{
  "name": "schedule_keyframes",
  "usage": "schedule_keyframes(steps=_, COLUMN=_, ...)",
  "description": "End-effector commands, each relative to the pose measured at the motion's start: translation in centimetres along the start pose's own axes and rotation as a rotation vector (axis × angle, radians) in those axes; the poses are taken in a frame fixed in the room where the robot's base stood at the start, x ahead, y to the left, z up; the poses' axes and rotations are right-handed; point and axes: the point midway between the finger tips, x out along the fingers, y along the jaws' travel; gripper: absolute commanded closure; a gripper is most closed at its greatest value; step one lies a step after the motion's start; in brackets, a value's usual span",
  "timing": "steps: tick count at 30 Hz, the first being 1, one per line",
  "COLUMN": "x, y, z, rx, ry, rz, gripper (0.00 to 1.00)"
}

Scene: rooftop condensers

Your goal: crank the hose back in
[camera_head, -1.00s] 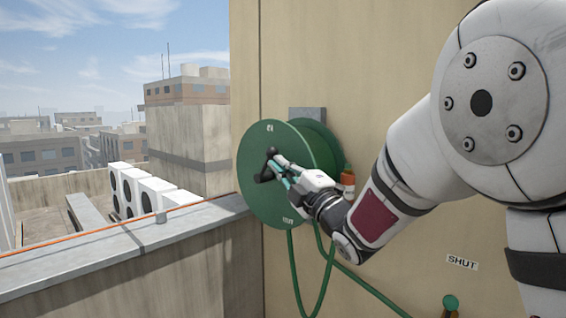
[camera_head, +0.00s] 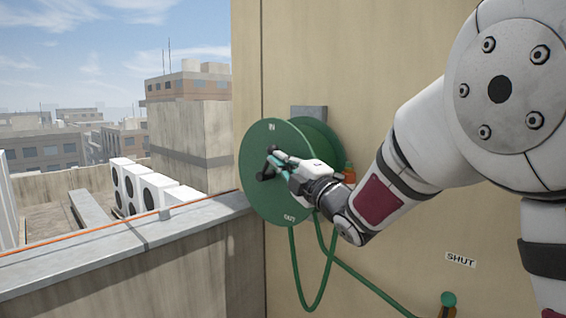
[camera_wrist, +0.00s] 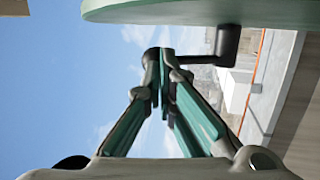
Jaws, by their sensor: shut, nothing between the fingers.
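A green hose reel (camera_head: 252,200) is mounted on a tan wall, its face marked IN at the top and OUT at the bottom. A black crank (camera_head: 264,174) sits at the middle of its face. The green hose (camera_head: 295,260) hangs in a loop below the reel, and a length runs down to the right. My gripper (camera_head: 273,158) is at the crank's upper end, fingers shut. In the wrist view, the closed fingertips (camera_wrist: 160,58) overlap the end of the black crank arm (camera_wrist: 228,45). I cannot tell whether they touch it. The reel edge (camera_wrist: 190,10) shows above.
A concrete parapet (camera_head: 120,245) with a metal cap runs along the left, with an orange line on it. White condenser units (camera_head: 140,185) stand beyond. A SHUT label (camera_head: 461,260) and a green-topped tap (camera_head: 448,300) are at lower right. An orange fitting (camera_head: 349,172) shows behind my wrist.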

Motion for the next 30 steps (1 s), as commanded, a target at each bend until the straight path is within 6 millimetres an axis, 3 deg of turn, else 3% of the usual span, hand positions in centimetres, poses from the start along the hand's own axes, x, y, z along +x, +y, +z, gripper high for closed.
schedule_keyframes(steps=21, x=3.4, y=2.0, z=-0.7, rx=-0.078, ry=-0.001, rz=-0.383, gripper=1.00)
schedule_keyframes(steps=30, x=4.4, y=1.9, z=-0.8, rx=-0.075, ry=-0.001, rz=-0.385, gripper=1.00)
